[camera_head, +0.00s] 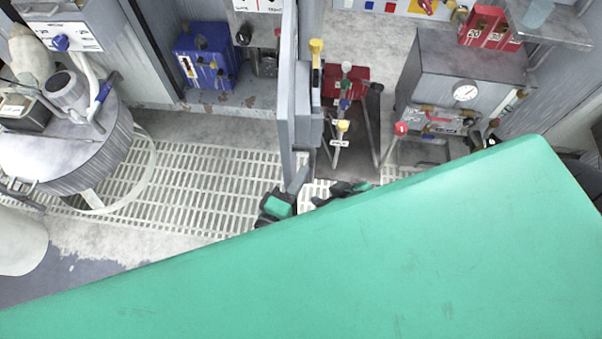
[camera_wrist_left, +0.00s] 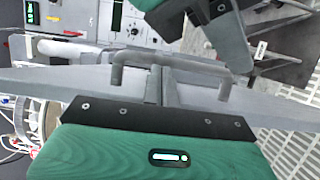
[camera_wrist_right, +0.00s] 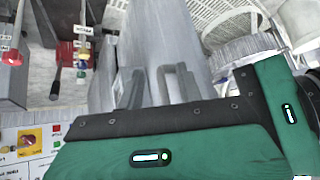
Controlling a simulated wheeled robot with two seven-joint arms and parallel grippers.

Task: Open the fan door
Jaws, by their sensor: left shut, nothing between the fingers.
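In the head view the fan door (camera_head: 287,95) is a tall grey panel seen nearly edge-on; I cannot tell how far it is swung. My left gripper (camera_head: 298,180) is at its lower end, shut and empty. In the left wrist view a bent grey bar handle (camera_wrist_left: 172,60) crosses just beyond the shut fingers (camera_wrist_left: 163,88); I cannot tell whether they touch it. My right gripper (camera_head: 345,190) is close by on the right. In the right wrist view a grey panel (camera_wrist_right: 165,40) rises beyond its palm, with grey upright parts in front; I cannot tell fingers from handle there.
A round grey vessel (camera_head: 65,150) stands at left on white grating (camera_head: 195,185). A blue box (camera_head: 207,58) is behind. Red-and-black levers (camera_head: 345,85) and a grey gauge box (camera_head: 465,75) stand right of the panel. A large green surface covers the head view's lower part.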

